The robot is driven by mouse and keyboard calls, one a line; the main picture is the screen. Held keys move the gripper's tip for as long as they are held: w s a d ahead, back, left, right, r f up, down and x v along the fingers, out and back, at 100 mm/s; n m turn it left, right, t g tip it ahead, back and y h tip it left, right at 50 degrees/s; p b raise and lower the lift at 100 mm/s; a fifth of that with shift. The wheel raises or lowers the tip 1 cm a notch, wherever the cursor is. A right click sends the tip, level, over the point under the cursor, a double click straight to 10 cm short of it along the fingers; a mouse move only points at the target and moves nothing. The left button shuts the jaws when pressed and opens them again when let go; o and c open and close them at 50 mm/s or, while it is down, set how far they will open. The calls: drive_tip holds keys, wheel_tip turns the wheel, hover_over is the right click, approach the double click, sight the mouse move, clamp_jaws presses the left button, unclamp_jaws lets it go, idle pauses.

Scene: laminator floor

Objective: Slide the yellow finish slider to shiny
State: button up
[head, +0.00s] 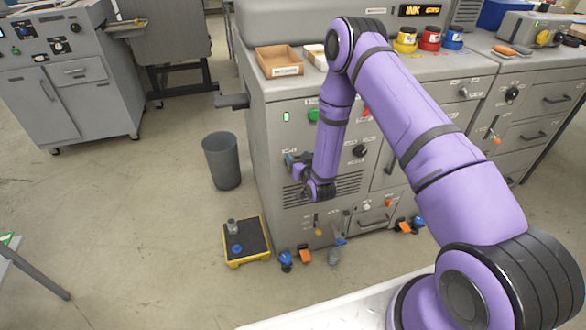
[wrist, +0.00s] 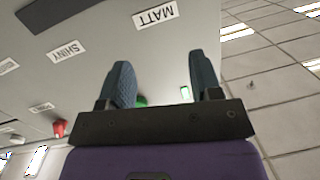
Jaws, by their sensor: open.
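My gripper (head: 292,163) is in front of the grey machine's front panel, beside the vent slots. In the wrist view my gripper (wrist: 163,77) has its two blue-grey fingers apart, with nothing between them. A MATT label (wrist: 156,15) and a SHINY label (wrist: 66,52) are on the grey panel beyond the fingers; the picture is turned, so MATT reads upside down. A small yellow piece (head: 318,217) sits low on the machine front below the vents; I cannot tell whether it is the finish slider. No yellow slider shows in the wrist view.
The machine front (head: 272,150) carries a green button (head: 314,115), a lit green indicator (head: 286,117) and a black knob (head: 360,151). A grey bin (head: 222,160) and a yellow-edged platform (head: 232,265) stand on the floor to the left. An open cardboard tray (head: 279,62) is on top.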

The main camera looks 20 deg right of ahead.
drive_tip(key=s+f+t, duration=0.1)
drive_tip(key=s+f, duration=0.5)
drive_tip(key=f, duration=0.2)
drive_tip(key=shift+m, duration=0.3)
drive_tip(key=w, duration=1.1)
drive_tip(key=shift+a+r, duration=0.2)
drive_tip(key=shift+a, duration=0.2)
